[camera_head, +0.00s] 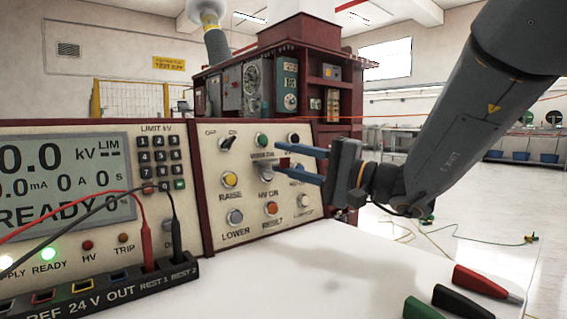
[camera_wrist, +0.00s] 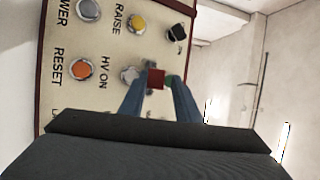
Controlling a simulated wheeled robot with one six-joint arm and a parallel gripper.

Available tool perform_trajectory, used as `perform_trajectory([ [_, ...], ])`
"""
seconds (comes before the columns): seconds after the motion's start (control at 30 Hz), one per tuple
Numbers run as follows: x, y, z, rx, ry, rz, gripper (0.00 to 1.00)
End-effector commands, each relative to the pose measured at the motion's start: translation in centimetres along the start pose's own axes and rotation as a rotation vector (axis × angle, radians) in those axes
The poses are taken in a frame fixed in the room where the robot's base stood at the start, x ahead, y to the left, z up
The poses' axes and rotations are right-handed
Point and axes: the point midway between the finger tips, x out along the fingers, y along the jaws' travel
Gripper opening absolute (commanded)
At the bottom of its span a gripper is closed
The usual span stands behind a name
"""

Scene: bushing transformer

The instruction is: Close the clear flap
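My gripper (camera_head: 284,163) has two blue fingers, spread apart, and reaches in from the right in front of the panel's button area. In the wrist view the fingers (camera_wrist: 157,84) have a small dark red block (camera_wrist: 156,79) between their tips; I cannot tell whether they touch it or whether it belongs to the flap. The HV ON button (camera_head: 266,175) is pale grey and lies just left of the fingertips. It also shows in the wrist view (camera_wrist: 130,75). The clear flap is hard to make out; its outline and angle are not distinct.
The panel (camera_head: 215,205) carries a yellow RAISE button (camera_head: 229,180), a grey LOWER button (camera_head: 235,217) and an orange RESET button (camera_head: 270,209). A black socket strip (camera_head: 100,290) with plugged leads stands front left. Red, black and green probes lie on the white tabletop (camera_head: 330,280).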

Motion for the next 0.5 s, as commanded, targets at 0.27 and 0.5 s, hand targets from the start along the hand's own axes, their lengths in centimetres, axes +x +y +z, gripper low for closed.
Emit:
perform_trajectory([
  [0.27, -2.1, 0.6, -0.3, 0.005, 0.010, 0.007, 0.28],
  [0.5, -3.7, 0.8, -0.5, 0.007, 0.014, 0.009, 0.28],
])
